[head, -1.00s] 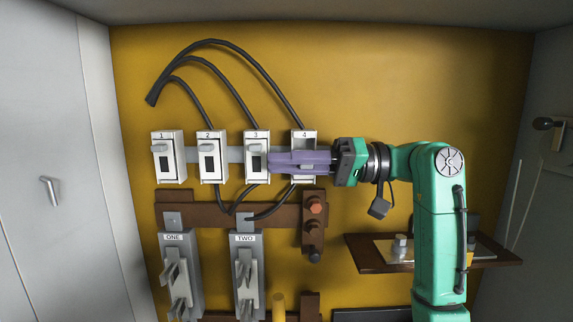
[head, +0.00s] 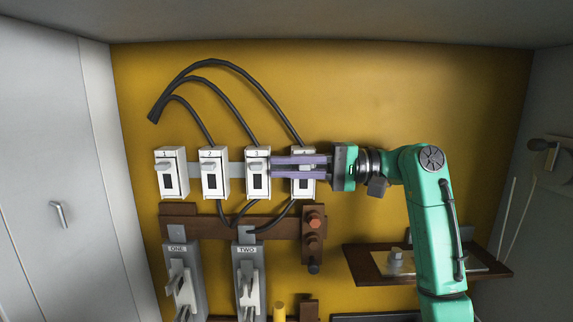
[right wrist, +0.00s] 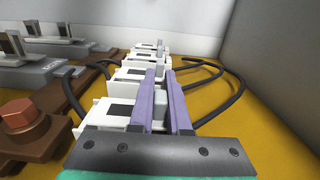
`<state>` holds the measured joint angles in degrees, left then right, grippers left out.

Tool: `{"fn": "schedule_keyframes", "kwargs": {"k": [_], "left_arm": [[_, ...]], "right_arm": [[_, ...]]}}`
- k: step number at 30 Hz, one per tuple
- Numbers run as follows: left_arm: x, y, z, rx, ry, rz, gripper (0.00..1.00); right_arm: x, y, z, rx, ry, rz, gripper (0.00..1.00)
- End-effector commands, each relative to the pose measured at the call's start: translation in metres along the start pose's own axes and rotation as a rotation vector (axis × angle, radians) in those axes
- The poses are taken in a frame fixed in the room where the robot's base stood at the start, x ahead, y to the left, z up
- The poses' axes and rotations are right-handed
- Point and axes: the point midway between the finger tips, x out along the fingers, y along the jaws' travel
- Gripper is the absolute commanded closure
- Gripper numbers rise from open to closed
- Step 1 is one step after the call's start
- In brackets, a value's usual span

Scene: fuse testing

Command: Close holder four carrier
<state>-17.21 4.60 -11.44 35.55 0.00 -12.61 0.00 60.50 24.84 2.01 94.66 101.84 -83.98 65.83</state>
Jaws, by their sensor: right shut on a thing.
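Holder four (head: 303,190) is the rightmost of the white fuse holders in the row on the mustard panel. Its carrier is mostly hidden behind my fingers. My right gripper (head: 272,167) reaches in from the right, its two purple fingers lying across the front of holder four, tips near holder three. In the right wrist view the purple fingers (right wrist: 166,78) stand on either side of a small grey handle, and the gripper is shut on it. A dark window shows on the white holder (right wrist: 105,112) nearest that camera. My left gripper is not in view.
Holders one (head: 171,183), two (head: 211,190) and three (head: 257,195) stand to the left. Black cables (head: 200,66) loop above the row. Below are switches labelled ONE and TWO (head: 247,250), a brown bar with a red knob (head: 314,219), and a shelf (head: 365,268) at right.

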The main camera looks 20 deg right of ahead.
Motion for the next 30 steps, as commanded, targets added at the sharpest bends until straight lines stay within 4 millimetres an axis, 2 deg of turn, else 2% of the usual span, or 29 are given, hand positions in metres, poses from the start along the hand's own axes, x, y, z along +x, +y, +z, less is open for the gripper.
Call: {"fn": "schedule_keyframes", "kwargs": {"k": [1,2,3,4,13,17,20,30], "left_arm": [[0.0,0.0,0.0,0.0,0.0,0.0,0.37],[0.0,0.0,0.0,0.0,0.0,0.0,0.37],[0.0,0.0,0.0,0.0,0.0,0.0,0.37],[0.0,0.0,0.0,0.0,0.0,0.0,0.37],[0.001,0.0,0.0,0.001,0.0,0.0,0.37],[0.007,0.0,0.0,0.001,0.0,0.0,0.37],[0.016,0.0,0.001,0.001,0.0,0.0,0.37],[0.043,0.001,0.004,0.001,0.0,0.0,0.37]], "right_arm": [[0.0,-0.001,0.0,-0.002,0.001,-0.002,1.0],[0.0,-0.001,0.0,-0.002,0.001,-0.002,0.78],[0.0,-0.001,0.0,-0.003,0.001,-0.002,0.62],[0.0,-0.001,0.0,-0.003,0.001,-0.001,0.55],[-0.001,0.0,0.0,-0.003,0.0,0.0,0.55],[-0.009,0.002,-0.001,-0.003,0.003,0.001,0.55],[-0.025,0.004,-0.001,-0.004,0.004,0.0,0.55],[-0.099,0.003,-0.001,-0.003,0.004,-0.002,0.55]]}}
